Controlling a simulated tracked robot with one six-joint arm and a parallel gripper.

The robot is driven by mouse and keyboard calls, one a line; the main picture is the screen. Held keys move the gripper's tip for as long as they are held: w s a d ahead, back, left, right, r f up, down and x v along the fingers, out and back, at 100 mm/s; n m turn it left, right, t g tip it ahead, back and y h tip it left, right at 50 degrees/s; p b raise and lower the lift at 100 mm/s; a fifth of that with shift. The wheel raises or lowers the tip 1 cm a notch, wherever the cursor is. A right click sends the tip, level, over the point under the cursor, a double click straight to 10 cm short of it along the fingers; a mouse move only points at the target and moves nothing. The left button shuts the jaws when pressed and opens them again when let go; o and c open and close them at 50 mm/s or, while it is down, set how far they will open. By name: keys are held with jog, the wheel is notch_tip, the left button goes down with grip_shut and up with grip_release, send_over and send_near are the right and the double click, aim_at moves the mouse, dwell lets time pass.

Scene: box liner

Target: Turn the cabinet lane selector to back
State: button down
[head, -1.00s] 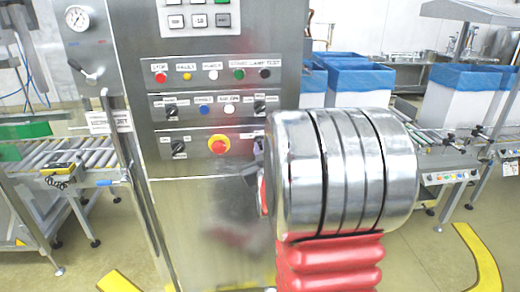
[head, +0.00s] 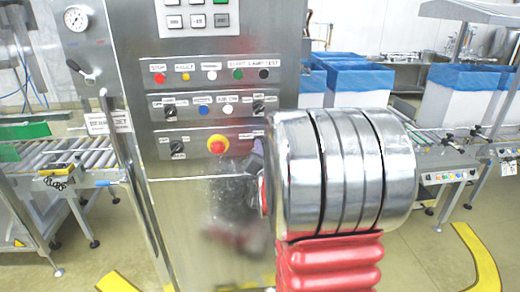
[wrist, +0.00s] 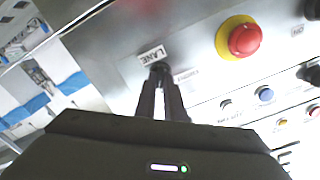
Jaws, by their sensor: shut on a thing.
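The cabinet lane selector (wrist: 159,70) is a small dark knob beside the "LANE" label (wrist: 152,54) in the wrist view, where the panel appears turned around. My gripper (wrist: 162,84) is shut on the knob, its two dark fingers at either side of it. The fingertips hide much of the knob, so I cannot read which way it points. In the head view, my gripper (head: 256,158) is mostly hidden behind my arm, at the panel right of the red stop button. The selector itself is hidden there.
The red stop button with a yellow ring (head: 218,144) is close by, and also shows in the wrist view (wrist: 244,40). Another dark selector (head: 177,147) sits to its left. Rows of buttons and selectors lie above. Blue-lined boxes (head: 360,82) stand behind at right.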

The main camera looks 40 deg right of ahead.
jog(key=shift+a+f+m, duration=0.15)
jog(key=shift+f+m, duration=0.2)
jog(key=shift+m, duration=0.75)
jog(key=c, duration=2.1)
grip_release()
jog(key=shift+o, duration=1.3)
jog(key=shift+r, duration=0.2)
